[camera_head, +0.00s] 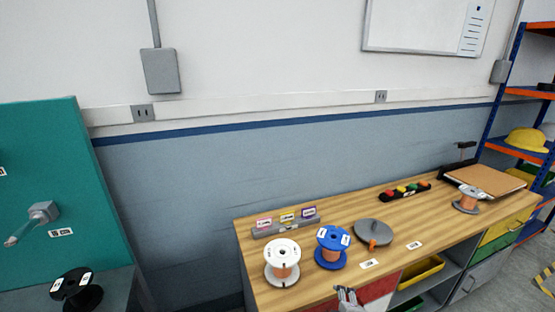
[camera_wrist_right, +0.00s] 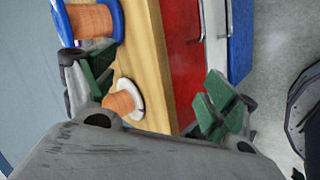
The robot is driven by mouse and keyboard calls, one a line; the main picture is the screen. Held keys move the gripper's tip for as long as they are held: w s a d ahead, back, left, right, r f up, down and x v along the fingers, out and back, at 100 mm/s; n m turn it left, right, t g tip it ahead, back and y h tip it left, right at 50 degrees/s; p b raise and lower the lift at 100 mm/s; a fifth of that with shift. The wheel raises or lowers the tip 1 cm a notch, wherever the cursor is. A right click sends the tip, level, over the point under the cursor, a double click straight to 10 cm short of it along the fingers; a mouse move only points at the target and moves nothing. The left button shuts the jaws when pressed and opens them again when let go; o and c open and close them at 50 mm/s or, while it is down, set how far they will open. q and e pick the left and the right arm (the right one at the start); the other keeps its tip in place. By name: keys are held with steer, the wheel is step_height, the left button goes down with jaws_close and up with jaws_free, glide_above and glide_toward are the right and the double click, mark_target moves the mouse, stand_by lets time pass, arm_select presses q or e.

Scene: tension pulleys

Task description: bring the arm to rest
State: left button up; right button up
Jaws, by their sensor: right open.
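On the teal panel (camera_head: 45,150) at the left, a small grey block with a short arm (camera_head: 40,212) sticks out, tilted down to the left, with a label beside it. I cannot tell from this view whether it is at its rest position. My right gripper (camera_head: 346,294) is at the bottom edge of the head view, by the front of the wooden bench, far from the panel. In the right wrist view its green-padded fingers (camera_wrist_right: 155,92) are spread with nothing held between them. My left gripper is not in view.
On the bench (camera_head: 330,219) stand a white spool (camera_head: 282,262), a blue spool (camera_head: 331,247), a grey disc (camera_head: 373,232) and a further spool (camera_head: 467,199). A black spool (camera_head: 77,289) is below the panel. Shelves (camera_head: 515,92) stand at the right.

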steer(key=s+d+f+m+g, duration=0.1)
steer(key=s+d+m+g, duration=0.15)
steer(key=s+m, duration=0.5)
steer(key=s+d+f+m+g, duration=0.1)
steer(key=s+d+m+g, duration=0.15)
steer(key=s+m, duration=0.45)
steer(key=s+f+n+g, duration=0.1)
steer(key=s+f, duration=0.1)
steer(key=f, duration=1.4)
steer(key=s+f+g, duration=0.1)
steer(key=s+f, duration=0.1)
steer(key=f, duration=1.5)
steer(key=s+d+f, duration=0.3)
steer(key=s+f, duration=0.6)
steer(key=s, duration=0.1)
steer(key=s+d+f+g, duration=0.1)
steer(key=s+d+f, duration=0.2)
steer(key=s+f, duration=0.7)
steer(key=shift+s+d+f+n, duration=0.25)
steer(key=shift+s+n, duration=0.1)
steer(key=shift+s, duration=0.25)
